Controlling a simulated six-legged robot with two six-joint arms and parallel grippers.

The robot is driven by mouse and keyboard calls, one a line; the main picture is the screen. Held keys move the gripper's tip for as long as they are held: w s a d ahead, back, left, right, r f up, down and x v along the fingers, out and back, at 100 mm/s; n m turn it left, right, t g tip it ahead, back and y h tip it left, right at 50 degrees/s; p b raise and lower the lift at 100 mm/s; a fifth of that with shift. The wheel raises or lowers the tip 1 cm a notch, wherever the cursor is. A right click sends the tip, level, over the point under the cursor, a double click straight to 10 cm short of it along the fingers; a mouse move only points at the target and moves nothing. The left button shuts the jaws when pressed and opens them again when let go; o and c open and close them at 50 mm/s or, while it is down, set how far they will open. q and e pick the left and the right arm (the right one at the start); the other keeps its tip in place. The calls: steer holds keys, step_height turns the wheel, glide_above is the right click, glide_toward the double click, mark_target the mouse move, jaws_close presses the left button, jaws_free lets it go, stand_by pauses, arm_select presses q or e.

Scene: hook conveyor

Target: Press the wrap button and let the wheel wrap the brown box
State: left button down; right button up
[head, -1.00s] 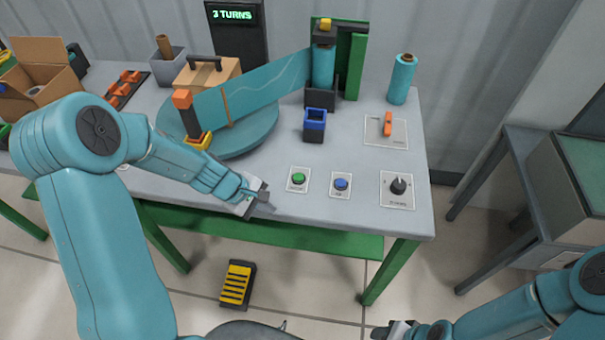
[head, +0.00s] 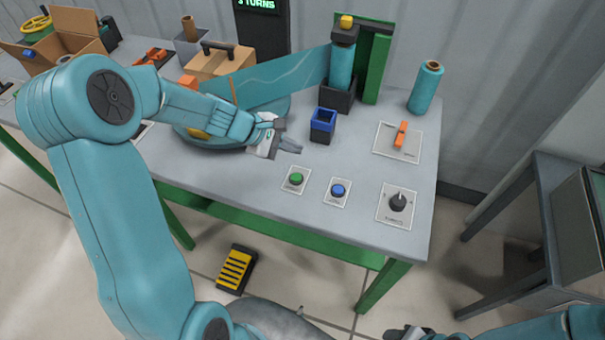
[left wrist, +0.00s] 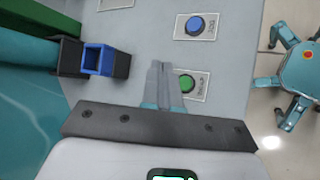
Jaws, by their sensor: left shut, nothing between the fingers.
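The green button (head: 296,179) and the blue button (head: 338,190) sit on white plates near the table's front edge. The green button shows just right of my fingertips in the left wrist view (left wrist: 187,84). My left gripper (head: 297,149) is shut and empty above the table, behind the green button in the head view. The brown box (head: 220,65), with a dark handle, stands by the round teal wheel (head: 240,137), partly hidden by my arm. Teal film (head: 285,80) stretches toward it from the roll post. My right gripper (head: 408,333) shows only partly at the bottom edge.
A blue-rimmed black holder (head: 323,125) stands near my left gripper. An orange lever (head: 401,134), a black knob (head: 397,202) and a spare teal roll (head: 426,88) are to the right. A yellow-striped pedal (head: 237,269) lies on the floor.

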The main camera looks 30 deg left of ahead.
arm_select(q)
steer(key=b, duration=0.7)
glide_above(293, 178)
steer(key=f, duration=0.8)
steer(key=shift+s+f, duration=0.2)
steer(key=shift+w+f, duration=0.25)
steer(key=shift+f, duration=0.25)
steer(key=shift+s+r, duration=0.2)
steer(key=shift+w+f, duration=0.1)
steer(key=shift+w, duration=0.1)
steer(key=shift+s, duration=0.15)
